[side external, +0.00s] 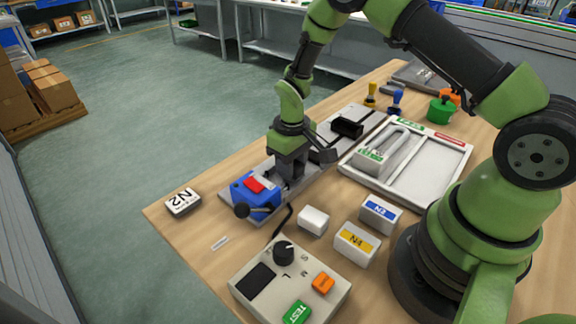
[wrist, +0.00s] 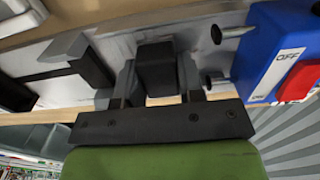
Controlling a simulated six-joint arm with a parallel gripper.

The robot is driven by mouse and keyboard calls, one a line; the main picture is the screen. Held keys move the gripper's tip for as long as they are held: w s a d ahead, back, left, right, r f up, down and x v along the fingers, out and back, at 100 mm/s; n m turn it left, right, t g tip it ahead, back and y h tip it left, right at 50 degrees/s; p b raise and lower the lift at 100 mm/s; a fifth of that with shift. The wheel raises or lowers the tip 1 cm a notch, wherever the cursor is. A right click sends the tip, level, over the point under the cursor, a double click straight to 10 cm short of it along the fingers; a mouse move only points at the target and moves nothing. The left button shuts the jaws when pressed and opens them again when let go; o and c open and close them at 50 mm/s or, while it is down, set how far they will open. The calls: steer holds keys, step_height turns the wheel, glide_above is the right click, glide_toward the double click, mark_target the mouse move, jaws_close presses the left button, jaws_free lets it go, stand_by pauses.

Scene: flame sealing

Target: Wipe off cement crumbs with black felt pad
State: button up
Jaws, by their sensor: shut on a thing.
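My gripper (side external: 289,172) is low over the grey metal plate (side external: 372,120), beside a blue unit (side external: 256,196) with a red switch. In the wrist view, my gripper (wrist: 157,78) is shut on a black block that looks like the felt pad (wrist: 157,66), with one grey finger on each side. In the side view my gripper hides the pad. The blue unit (wrist: 268,50), marked OFF, is to the right in the wrist view, with two metal pins pointing towards the pad. I cannot make out cement crumbs or whether the pad touches the plate.
A black fixture (side external: 347,127) stands farther along the plate. A control box (side external: 290,285) with a TEST button is at the near edge. Blocks marked N2 (side external: 183,202), N3 (side external: 380,213) and N4 (side external: 356,244) lie around. A white tray (side external: 460,152) is to the right.

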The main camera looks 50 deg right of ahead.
steer(key=shift+a, duration=0.1)
stand_by(0.3)
steer(key=shift+s+a+f, duration=0.1)
steer(key=shift+a+f, duration=0.05)
steer(key=shift+a, duration=1.15)
steer(key=shift+s, duration=0.1)
steer(key=shift+s, duration=0.2)
steer(key=shift+w, duration=0.1)
steer(key=shift+w, duration=0.35)
